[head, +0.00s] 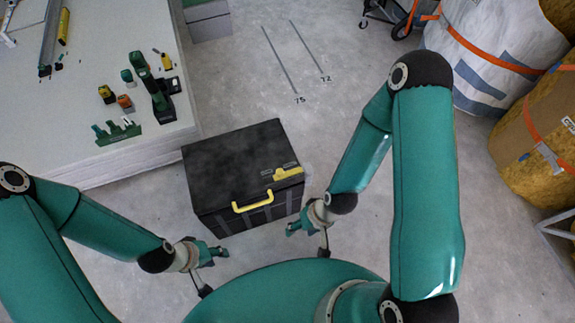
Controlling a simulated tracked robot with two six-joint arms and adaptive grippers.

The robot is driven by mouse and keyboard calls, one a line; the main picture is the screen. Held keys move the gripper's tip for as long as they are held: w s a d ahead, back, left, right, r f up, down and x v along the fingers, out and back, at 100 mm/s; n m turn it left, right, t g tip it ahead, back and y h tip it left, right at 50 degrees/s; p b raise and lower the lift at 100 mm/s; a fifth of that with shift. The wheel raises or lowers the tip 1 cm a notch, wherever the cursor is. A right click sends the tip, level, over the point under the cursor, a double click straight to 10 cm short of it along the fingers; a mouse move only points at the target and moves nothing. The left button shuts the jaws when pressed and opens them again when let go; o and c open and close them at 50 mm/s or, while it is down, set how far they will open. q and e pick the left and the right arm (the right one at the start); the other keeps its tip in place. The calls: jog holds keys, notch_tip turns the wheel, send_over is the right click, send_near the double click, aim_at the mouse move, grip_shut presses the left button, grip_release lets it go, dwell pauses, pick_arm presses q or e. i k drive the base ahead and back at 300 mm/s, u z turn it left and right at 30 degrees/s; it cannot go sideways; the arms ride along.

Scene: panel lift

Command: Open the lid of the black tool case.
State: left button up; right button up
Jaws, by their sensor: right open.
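The black tool case (230,160) stands upright on the floor in the middle of the head view, its lid down. A yellow handle (252,205) is on its front side, and a yellow piece (288,174) sits at the right of its top. My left gripper (222,251) is just in front of the case's lower left front, apart from the handle; its jaw opening cannot be made out. My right gripper (290,229) is open and empty, near the case's lower right front corner. Neither gripper holds the case.
A white stack of panels (60,120) with green and yellow tools on it is at the left, close to the case. Large wrapped rolls (490,50) stand at the right. The floor behind and right of the case is clear.

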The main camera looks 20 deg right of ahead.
aim_at(225, 170)
jog(key=z, duration=0.75)
jog(key=k, duration=1.1)
jog(key=u, duration=0.75)
jog(key=i, duration=1.05)
